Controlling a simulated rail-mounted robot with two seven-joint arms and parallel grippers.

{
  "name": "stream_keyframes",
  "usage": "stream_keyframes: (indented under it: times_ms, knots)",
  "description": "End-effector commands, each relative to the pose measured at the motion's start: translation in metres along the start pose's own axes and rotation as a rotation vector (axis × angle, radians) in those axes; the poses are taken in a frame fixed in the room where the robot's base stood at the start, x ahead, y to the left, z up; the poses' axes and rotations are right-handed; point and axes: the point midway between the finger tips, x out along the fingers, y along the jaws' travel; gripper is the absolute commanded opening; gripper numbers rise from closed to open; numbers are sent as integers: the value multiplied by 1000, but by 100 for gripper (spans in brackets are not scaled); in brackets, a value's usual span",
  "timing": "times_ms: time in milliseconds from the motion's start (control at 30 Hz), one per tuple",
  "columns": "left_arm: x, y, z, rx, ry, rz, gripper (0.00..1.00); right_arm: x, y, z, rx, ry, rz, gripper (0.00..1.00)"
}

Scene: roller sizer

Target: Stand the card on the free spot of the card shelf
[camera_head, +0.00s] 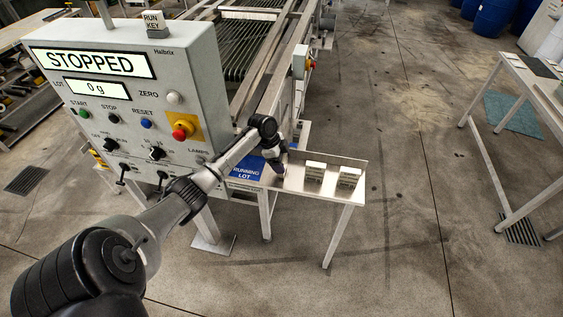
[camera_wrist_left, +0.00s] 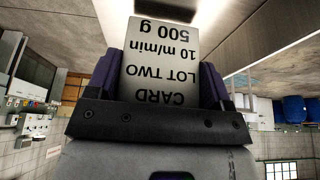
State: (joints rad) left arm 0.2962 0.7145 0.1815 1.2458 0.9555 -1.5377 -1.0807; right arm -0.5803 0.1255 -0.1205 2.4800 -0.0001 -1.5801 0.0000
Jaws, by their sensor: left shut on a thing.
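My left gripper (camera_head: 277,167) is over the left part of the card shelf (camera_head: 328,189), right of the blue RUNNING LOT plate (camera_head: 246,172). It is shut on the card (camera_wrist_left: 160,62), whose print reads CARD, LOT TWO, 10 m/min, 500 g, upside down in the left wrist view. The dark fingers (camera_wrist_left: 165,82) flank the card at both sides. In the head view the card is mostly hidden by the gripper, and I cannot tell whether it touches the shelf. Two other cards, one in the middle (camera_head: 315,171) and one at the right (camera_head: 348,177), stand on the shelf. My right gripper is not in view.
A grey control panel (camera_head: 130,85) reading STOPPED stands at the left, close to my arm. A RUN KEY block (camera_head: 155,24) sits on its top. The roller machine (camera_head: 250,45) is behind. Open floor (camera_head: 420,220) lies right of the shelf.

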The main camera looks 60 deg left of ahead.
Motion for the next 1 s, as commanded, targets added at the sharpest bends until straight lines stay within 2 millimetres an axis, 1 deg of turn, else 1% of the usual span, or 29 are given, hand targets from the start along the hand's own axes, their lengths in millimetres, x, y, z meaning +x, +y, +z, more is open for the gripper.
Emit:
stream_keyframes:
  times_ms: [33, 100, 467, 500, 700, 767, 1000]
  knots:
    - [5, 0, 2, -2, 1, 1, 50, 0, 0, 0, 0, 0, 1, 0]
    - [8, 0, 3, -1, 0, -1, 50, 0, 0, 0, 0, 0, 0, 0]
    - [11, 0, 4, 0, 0, -1, 50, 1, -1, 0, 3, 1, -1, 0]
    - [11, 0, 4, 0, 0, -1, 76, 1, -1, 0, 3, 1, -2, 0]
    - [11, 0, 4, 0, 0, -1, 95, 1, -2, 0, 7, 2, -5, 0]
    - [11, 0, 4, 0, 0, -1, 100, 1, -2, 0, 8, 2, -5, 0]
    - [10, 0, 4, 0, 0, -1, 100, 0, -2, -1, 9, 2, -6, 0]
